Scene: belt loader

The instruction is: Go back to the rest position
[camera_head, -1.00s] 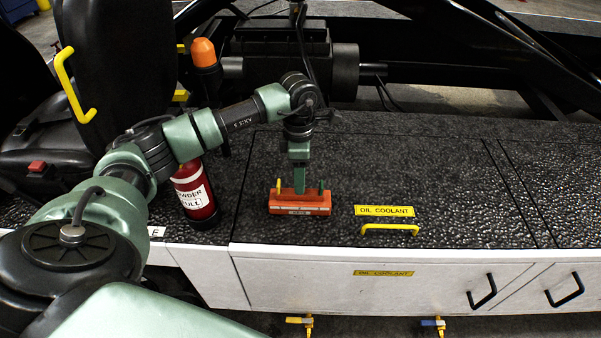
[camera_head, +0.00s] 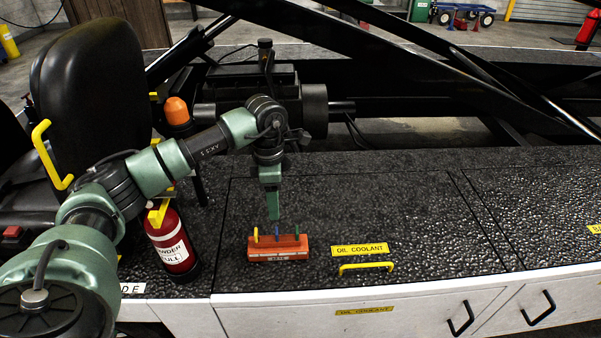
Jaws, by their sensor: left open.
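My left arm comes in from the left and bends down over the black textured deck (camera_head: 340,220). My left gripper (camera_head: 273,216) is open and points down, just above an orange block (camera_head: 279,249) with small yellow, blue and green pegs standing on top. The gripper tips appear a little above the block, near its blue peg; the exact gap is hard to tell. The block rests on the deck. My right gripper is out of view.
A red fire extinguisher (camera_head: 172,243) stands beside my left arm. A yellow handle (camera_head: 366,266) and an oil coolant label (camera_head: 359,250) lie right of the block. A black seat (camera_head: 85,95) and yellow grab handle (camera_head: 48,155) are at left. Black beams cross behind; the deck's right side is clear.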

